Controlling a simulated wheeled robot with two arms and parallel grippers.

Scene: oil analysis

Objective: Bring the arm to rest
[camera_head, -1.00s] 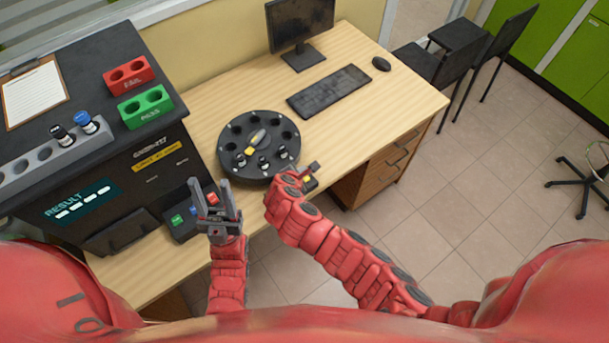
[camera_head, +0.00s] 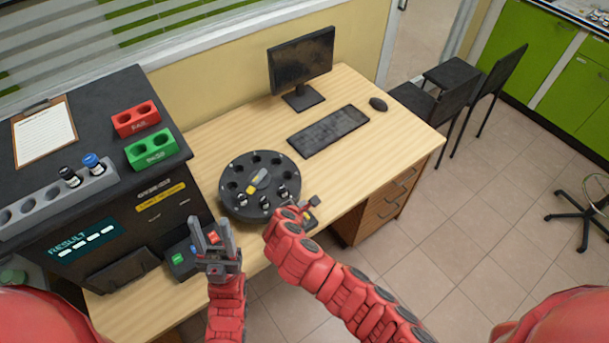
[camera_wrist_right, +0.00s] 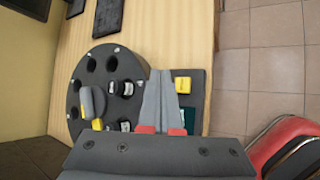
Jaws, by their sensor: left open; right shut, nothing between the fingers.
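My left gripper (camera_head: 211,226) is open and empty, pointing up in front of the button box at the desk's front edge. My right gripper (camera_head: 313,206) is at the lower right of the round black carousel (camera_head: 238,162), partly hidden by my own red wrist. In the right wrist view, my right gripper (camera_wrist_right: 161,76) is shut and empty, with its fingers together just beside the carousel (camera_wrist_right: 78,68). Several dark-capped vials stand in the carousel. A small dark block with a yellow part (camera_wrist_right: 183,86) lies by the right fingers.
A dark analyser (camera_head: 120,215) stands at the left, carrying a red rack (camera_head: 136,118), a green rack (camera_head: 152,150), a grey vial rack (camera_head: 100,182) and a clipboard (camera_head: 44,132). A button box (camera_head: 181,262) sits before it. A monitor, keyboard (camera_head: 328,130) and mouse are farther back.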

